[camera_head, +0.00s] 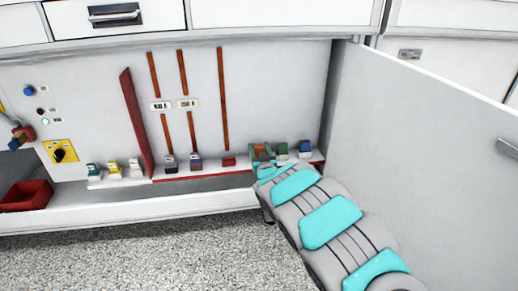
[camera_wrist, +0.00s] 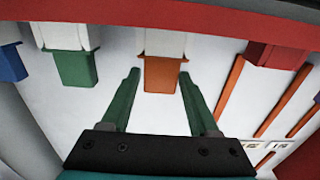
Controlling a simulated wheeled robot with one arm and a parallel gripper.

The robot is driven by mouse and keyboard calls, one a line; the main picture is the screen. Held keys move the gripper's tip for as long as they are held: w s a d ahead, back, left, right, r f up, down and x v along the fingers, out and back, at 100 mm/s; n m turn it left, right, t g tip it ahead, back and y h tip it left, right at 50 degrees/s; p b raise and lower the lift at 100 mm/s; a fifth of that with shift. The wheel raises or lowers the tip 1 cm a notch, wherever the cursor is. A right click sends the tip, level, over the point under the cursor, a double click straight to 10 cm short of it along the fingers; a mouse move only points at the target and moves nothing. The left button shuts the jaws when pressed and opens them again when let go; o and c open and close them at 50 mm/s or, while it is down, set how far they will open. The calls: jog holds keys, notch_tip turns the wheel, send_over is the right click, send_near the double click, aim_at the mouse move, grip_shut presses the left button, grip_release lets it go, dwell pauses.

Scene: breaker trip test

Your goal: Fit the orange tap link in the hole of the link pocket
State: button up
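The orange tap link (camera_wrist: 162,76) stands at a white holder in the wrist view, where the scene appears upside down. My gripper (camera_wrist: 159,74) is open, with one green finger on each side of the orange link. A gap shows on the left of the link; the right finger is very close, and I cannot tell if it touches. In the head view my gripper (camera_head: 262,154) is at the right end of the ledge and partly covers the orange link. A red block (camera_head: 228,161) stands under the long red bar; I cannot tell if it is the link pocket, and no hole is visible.
A green block (camera_head: 281,148) and a blue block (camera_head: 305,147) stand just right of my gripper. An open grey door (camera_head: 410,150) is at the right. A red bin (camera_head: 27,196), a yellow switch plate (camera_head: 60,152) and several small coloured blocks are at the left.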

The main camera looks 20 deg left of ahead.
jog(key=shift+o, duration=1.1)
jog(key=p+v, duration=0.1)
jog(key=v, duration=0.7)
jog(key=shift+a, duration=0.1)
